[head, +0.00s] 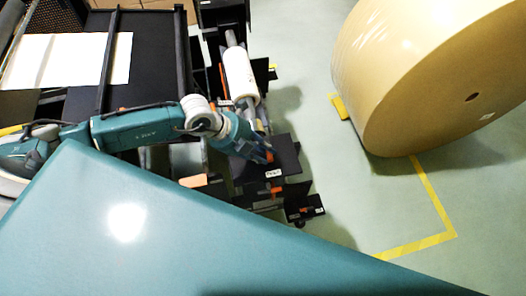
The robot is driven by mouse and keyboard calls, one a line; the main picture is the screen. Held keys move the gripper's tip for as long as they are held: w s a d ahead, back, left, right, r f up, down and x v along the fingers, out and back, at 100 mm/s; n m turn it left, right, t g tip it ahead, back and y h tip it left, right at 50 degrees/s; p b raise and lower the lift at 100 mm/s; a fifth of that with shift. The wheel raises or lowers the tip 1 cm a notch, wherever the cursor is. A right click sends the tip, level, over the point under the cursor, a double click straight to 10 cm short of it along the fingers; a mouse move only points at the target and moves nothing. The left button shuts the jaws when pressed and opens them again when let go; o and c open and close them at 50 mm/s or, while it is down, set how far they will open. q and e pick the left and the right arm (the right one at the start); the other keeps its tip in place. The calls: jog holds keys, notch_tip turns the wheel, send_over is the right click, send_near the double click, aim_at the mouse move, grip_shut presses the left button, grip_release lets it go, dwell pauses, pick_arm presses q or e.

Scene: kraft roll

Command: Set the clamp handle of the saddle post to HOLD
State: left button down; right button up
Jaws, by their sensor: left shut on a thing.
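My left gripper (264,154) reaches in from the left, over the black saddle post (287,158) beside the machine. Its fingers are shut on the clamp handle, which is mostly hidden under the fingers and wrist. A small white label (273,173) sits on the post's black plate just below the fingertips; its lettering is too small to read surely. An orange piece (275,188) shows just below the label. Which way the handle points cannot be told. My right gripper is not in view.
A white roll (240,75) on a shaft lies above the gripper. A large kraft roll (430,75) stands on the floor at the right, near yellow floor tape (435,205). A black machine table (150,60) with a white sheet (60,60) is at upper left. Green floor between is clear.

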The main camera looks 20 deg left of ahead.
pick_arm(q)
jog(key=m+g+b, duration=0.1)
jog(key=m+b, duration=0.1)
jog(key=b, duration=0.1)
jog(key=a+m+g+b, duration=0.1)
jog(key=m+g+b, duration=0.1)
jog(key=m+b, duration=0.1)
jog(key=w+m+g+h+b, duration=0.1)
jog(key=m+b, duration=0.1)
jog(key=b, duration=0.3)
jog(key=shift+w+a+f+m, duration=0.1)
jog(key=shift+a+f+m, duration=0.05)
jog(key=shift+f+m, duration=0.25)
jog(key=m+g+b, duration=0.1)
jog(key=m+b, duration=0.1)
jog(key=b, duration=0.1)
jog(key=w+m+g+y+b, duration=0.1)
jog(key=m+b, duration=0.1)
jog(key=b, duration=0.1)
jog(key=m+g+b, duration=0.2)
jog(key=m+b, duration=0.1)
jog(key=shift+w+a+r+y, duration=0.15)
jog(key=shift+w+a+y, duration=0.15)
jog(key=shift+y, duration=0.1)
jog(key=shift+w+r+m+g+y+b, duration=0.15)
jog(key=shift+m+g+y+b, duration=0.2)
jog(key=shift+m+b, duration=0.35)
jog(key=shift+w+m+g+y+b, duration=0.1)
jog(key=shift+m+g+y+b, duration=0.2)
jog(key=shift+m+b, duration=0.4)
